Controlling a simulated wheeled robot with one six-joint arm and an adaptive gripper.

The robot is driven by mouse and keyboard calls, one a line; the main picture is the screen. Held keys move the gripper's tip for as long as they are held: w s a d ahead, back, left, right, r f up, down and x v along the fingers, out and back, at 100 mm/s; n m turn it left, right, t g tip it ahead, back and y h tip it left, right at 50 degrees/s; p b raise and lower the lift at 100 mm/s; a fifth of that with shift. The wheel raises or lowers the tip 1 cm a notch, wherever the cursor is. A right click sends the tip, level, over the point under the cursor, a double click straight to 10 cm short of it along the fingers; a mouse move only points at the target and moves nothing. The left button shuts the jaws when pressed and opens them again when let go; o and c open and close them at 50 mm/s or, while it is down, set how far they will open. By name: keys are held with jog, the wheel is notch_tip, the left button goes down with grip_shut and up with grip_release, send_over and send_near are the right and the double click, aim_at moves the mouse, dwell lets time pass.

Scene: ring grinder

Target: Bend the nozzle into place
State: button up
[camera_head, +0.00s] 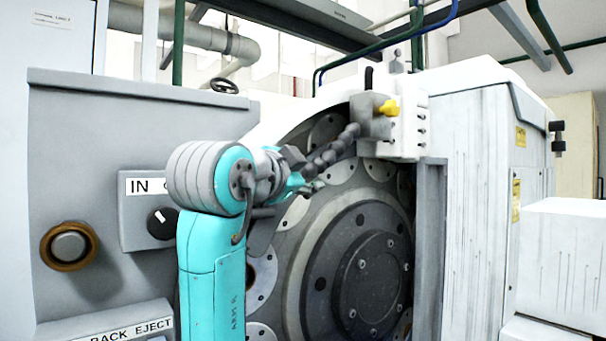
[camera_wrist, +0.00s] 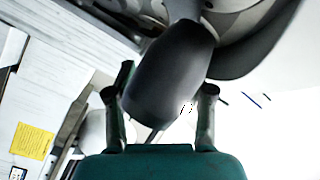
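The nozzle (camera_head: 334,150) is a dark grey, segmented hose. In the head view it slopes down and left from a grey block (camera_head: 373,117) on the grinder's upper front. Its lower end is close to my gripper (camera_head: 306,187), partly hidden by my arm. In the wrist view the nozzle's blunt dark end (camera_wrist: 165,75) shows between the two fingers of my gripper (camera_wrist: 158,92). The fingers stand apart, with a narrow gap visible on the right side. I cannot tell how deep the nozzle end sits between them, or whether the left finger touches it.
The grinder's large round disc (camera_head: 362,265) lies behind and below the nozzle. A control panel with a dial (camera_head: 162,223) is at the left. A white housing (camera_head: 490,150) bounds the right.

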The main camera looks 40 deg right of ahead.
grip_shut()
jog(key=shift+f, duration=0.15)
jog(key=n+t+h, duration=0.1)
jog(key=f+h, duration=0.1)
jog(key=shift+d+f+n+t+h, duration=0.2)
jog(key=shift+d+n+t+h, duration=0.2)
jog(key=shift+d+f+n+t+h, duration=0.2)
jog(key=shift+n+t+h, duration=0.1)
jog(key=shift+n+t, duration=0.35)
jog(key=shift+d+f+n+t+h, duration=0.15)
jog(key=shift+d+n+t+h, duration=0.15)
jog(key=shift+n+t, duration=0.3)
jog(key=shift+d+f+n+t+h, duration=0.2)
jog(key=shift+n+t+h, duration=0.1)
jog(key=shift+n+t, duration=0.3)
jog(key=shift+o, duration=1.3)
grip_release()
